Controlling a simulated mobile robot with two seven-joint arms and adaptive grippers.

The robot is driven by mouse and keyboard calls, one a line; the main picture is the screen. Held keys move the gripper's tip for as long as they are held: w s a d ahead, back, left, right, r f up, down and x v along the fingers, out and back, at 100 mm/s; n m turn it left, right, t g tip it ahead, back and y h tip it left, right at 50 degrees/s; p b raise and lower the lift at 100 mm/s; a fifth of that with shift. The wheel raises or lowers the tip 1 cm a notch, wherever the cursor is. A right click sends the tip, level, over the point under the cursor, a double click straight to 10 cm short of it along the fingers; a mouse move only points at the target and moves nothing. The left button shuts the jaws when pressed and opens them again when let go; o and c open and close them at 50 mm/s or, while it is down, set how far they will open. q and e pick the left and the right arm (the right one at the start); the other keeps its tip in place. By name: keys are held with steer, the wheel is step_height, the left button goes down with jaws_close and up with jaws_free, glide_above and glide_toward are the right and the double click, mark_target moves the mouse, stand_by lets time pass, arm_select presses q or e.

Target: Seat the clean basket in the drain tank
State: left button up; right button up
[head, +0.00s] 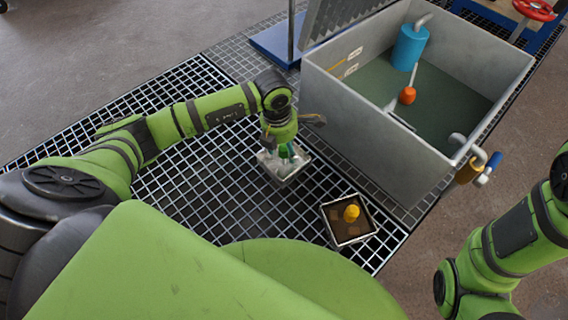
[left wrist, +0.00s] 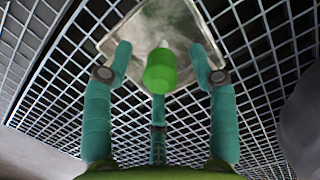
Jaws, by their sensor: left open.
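The clean basket (head: 284,175) is a pale, square metal tray with a green knob; it appears to sit on the floor grating. In the left wrist view the basket (left wrist: 112,43) lies ahead, and its green knob (left wrist: 160,72) stands between my teal fingers. My left gripper (head: 283,152) is open around the knob, with gaps to the fingers. The drain tank (head: 378,138) is a grey, open-topped box at the upper right, with dark green liquid or floor inside. My right arm shows at the right edge, but its gripper is out of view.
A second basket (head: 336,232) with a yellow knob and brown contents lies on the grating before the tank. Inside the tank are a blue cylinder (head: 410,47) and an orange float (head: 407,96). A valve (head: 470,168) juts from its near right corner. The grating left of the baskets is clear.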

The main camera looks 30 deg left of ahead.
arm_select(q)
steer(key=shift+r, duration=0.1)
jaws_close()
steer(key=shift+r, duration=0.1)
